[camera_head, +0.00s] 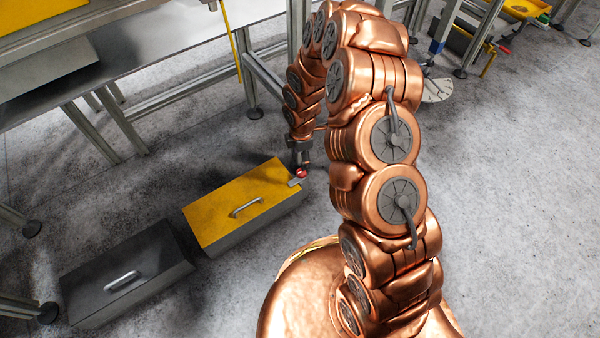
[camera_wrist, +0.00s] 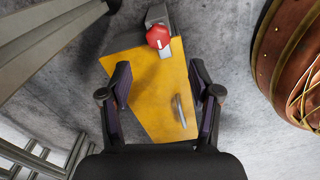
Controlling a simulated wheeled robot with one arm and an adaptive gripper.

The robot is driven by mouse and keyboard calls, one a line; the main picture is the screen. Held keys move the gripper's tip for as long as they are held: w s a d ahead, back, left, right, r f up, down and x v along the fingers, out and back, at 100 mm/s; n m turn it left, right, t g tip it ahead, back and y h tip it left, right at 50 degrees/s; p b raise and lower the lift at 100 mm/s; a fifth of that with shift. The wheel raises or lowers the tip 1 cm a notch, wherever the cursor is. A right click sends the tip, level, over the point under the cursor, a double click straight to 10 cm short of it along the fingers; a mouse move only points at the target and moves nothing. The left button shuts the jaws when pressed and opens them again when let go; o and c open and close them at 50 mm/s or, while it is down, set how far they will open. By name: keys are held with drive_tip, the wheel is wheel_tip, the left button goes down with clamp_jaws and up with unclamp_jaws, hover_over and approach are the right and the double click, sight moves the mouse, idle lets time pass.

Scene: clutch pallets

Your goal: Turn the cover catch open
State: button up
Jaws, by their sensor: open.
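The yellow cover (camera_head: 232,204) lies shut on a dark grey box on the floor and has a silver bar handle (camera_head: 246,207). The cover catch (camera_head: 301,173) is a red knob at the box's far right corner, next to a small grey bracket. In the wrist view the red catch (camera_wrist: 158,37) shows a white line on its face, above the yellow cover (camera_wrist: 145,75). My gripper (camera_wrist: 160,75) is open and empty, its fingers apart over the cover, with the catch beyond the fingertips. In the head view my gripper (camera_head: 299,158) hangs just above the catch and is partly hidden by my arm.
A dark box (camera_head: 125,278) with a handle stands left of the yellow-covered box. Metal benches with legs (camera_head: 110,130) stand behind and to the left. Grey concrete floor (camera_head: 500,230) is clear on the right.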

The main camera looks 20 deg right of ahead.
sight(301, 171)
drive_tip(key=shift+w+f, duration=0.15)
drive_tip(key=shift+f, duration=0.55)
wheel_tip(301, 171, down, 7)
drive_tip(key=b, duration=0.2)
drive_tip(key=shift+f+b, duration=0.2)
drive_tip(key=shift+b, duration=0.2)
drive_tip(key=shift+r, duration=0.1)
drive_tip(key=c, duration=1.1)
